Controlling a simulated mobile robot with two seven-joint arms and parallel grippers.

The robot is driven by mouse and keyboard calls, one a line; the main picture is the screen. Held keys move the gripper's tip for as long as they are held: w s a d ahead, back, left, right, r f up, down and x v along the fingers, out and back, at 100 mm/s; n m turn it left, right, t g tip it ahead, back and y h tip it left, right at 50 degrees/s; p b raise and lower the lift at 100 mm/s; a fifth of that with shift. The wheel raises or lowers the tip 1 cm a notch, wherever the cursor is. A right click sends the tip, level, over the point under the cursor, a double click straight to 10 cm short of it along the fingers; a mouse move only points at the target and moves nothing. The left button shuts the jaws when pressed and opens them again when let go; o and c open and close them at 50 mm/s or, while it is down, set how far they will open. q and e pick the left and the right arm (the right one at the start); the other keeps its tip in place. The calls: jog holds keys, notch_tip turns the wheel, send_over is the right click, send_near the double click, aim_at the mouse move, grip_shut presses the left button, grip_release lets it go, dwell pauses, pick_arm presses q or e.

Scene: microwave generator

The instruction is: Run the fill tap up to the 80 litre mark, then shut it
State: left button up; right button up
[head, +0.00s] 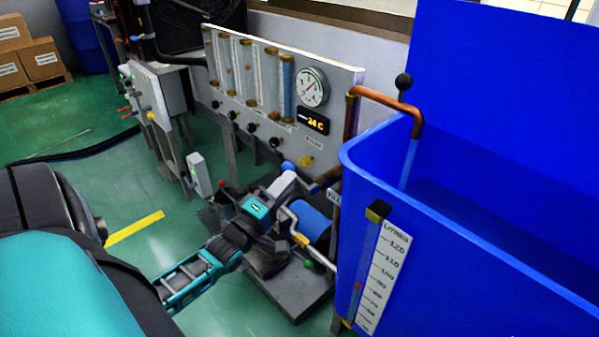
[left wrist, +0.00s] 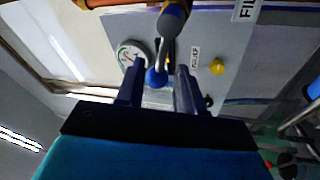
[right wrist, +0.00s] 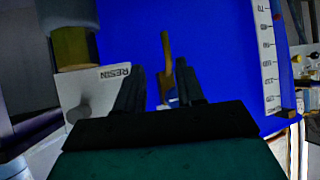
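The blue tank (head: 450,245) stands at the right; a pale water stream (head: 408,165) falls into it from the copper spout (head: 372,94). Its level tube (head: 363,265) has a reddish mark low beside the LITRES scale (head: 385,277); I cannot read the level exactly. The fill tap's blue-ended lever (left wrist: 172,20) shows beside a FILL label (left wrist: 245,10). My left gripper (head: 287,184) is at the tap. Its fingers (left wrist: 158,88) are apart, with a blue ball (left wrist: 155,77) seen between them; contact is unclear. My right gripper (right wrist: 160,90) is open and empty, facing the tank.
A panel (head: 340,75) with flow tubes, a dial gauge (head: 312,87) and a 24 C display (head: 313,121) stands behind the tap. A grey plinth (head: 300,295) with a blue motor is below my left gripper. A RESIN sign (right wrist: 95,90) is near my right gripper.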

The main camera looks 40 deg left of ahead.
pick_arm(q)
jog(key=x, duration=0.5)
jog(key=shift+w+r+b, duration=0.1)
jog(key=shift+w+b, duration=0.25)
jog(key=shift+c, duration=0.3)
jog(key=c, duration=0.6)
jog(key=shift+a, duration=0.1)
grip_shut()
jog(key=shift+r, duration=0.1)
